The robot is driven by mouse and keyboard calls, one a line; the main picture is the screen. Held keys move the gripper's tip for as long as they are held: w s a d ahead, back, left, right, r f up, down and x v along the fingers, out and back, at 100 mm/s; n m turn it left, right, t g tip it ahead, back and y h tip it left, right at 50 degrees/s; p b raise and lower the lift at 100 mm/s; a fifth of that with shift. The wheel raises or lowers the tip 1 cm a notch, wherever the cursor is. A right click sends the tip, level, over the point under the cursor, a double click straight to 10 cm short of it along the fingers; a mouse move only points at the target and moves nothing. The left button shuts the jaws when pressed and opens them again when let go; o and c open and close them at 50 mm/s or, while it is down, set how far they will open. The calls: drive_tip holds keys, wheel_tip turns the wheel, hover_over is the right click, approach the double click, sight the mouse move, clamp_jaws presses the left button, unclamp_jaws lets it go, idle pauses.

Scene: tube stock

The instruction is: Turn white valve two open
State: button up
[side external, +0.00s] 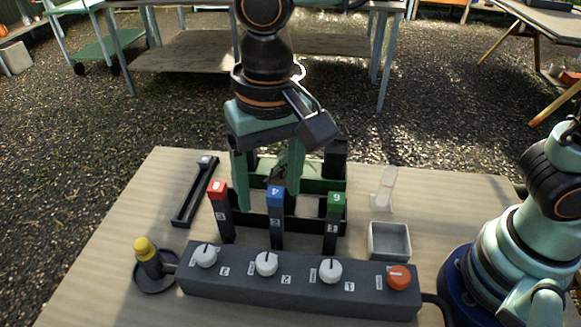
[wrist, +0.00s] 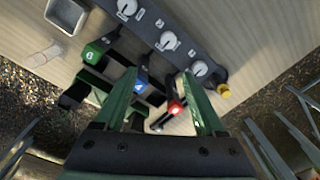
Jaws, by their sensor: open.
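The dark valve block (side external: 300,290) lies along the front of the table. It carries three white knobs: left (side external: 204,256), middle (side external: 266,263) and right (side external: 330,270); the numbers beside them are too small to read surely. An orange knob (side external: 398,278) sits at its right end. In the wrist view the middle white knob (wrist: 168,41) is at the top centre. My gripper (side external: 268,199) is open, pointing down over the tube rack, behind the valve block and apart from the knobs. In the wrist view my gripper (wrist: 159,75) shows nothing held.
Posts with red (side external: 217,188), blue (side external: 276,193) and green (side external: 337,199) tops stand between my gripper and the valve block. A yellow-topped piece (side external: 145,248) is at the left, a grey open tray (side external: 389,241) at the right. Bare table (side external: 120,215) lies at the left.

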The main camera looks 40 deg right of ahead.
sight(266, 261)
drive_tip(key=f, duration=0.4)
drive_tip(key=s+a+f, duration=0.1)
drive_tip(key=f, duration=0.3)
drive_tip(key=a+f, duration=0.1)
drive_tip(key=f, duration=0.4)
drive_tip(key=shift+s+a, duration=0.15)
clamp_jaws()
